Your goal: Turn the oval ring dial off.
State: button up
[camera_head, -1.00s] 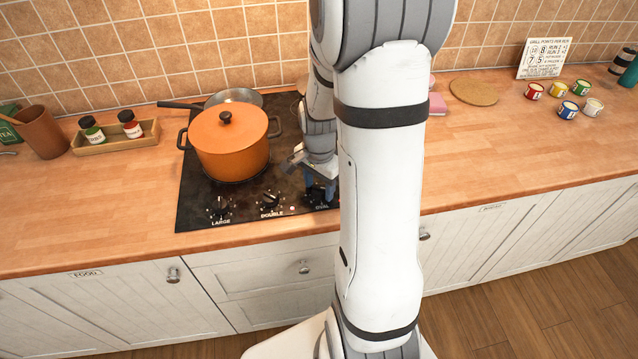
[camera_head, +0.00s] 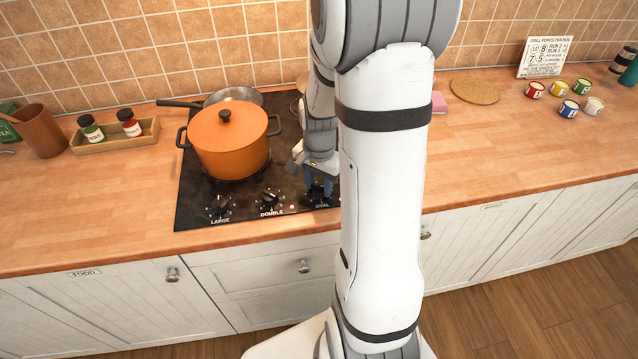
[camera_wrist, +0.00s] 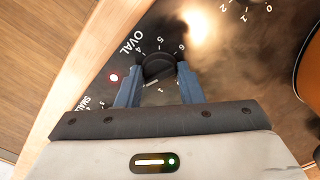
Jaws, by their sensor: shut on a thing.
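The oval ring dial (camera_wrist: 158,66) is a round black knob in the wrist view, beside the printed word OVAL and a ring of numbers. My gripper (camera_wrist: 158,78) has its two blue fingers on either side of the dial, shut on it. A red light (camera_wrist: 113,77) glows beside the dial on the black hob. In the head view my gripper (camera_head: 320,190) is over the right front of the hob (camera_head: 245,196), at the OVAL label. The dial there is mostly hidden by the fingers. The dial's pointer position is hard to read.
An orange pot (camera_head: 232,145) with a lid stands on the hob left of my gripper. A metal pan (camera_head: 235,96) is behind it. The DOUBLE dial (camera_head: 270,198) and LARGE dial (camera_head: 219,205) are to the left.

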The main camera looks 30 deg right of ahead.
jog(key=n+b, duration=0.1)
jog(key=n, duration=0.4)
jog(key=n+b, duration=0.1)
jog(key=n, duration=0.5)
jog(key=shift+b, duration=0.4)
jog(key=n+b, duration=0.1)
jog(key=n, duration=0.9)
jog(key=shift+d+r+b, duration=0.1)
jog(key=shift+b, duration=0.2)
jog(key=o, duration=1)
jog(key=shift+c, duration=0.2)
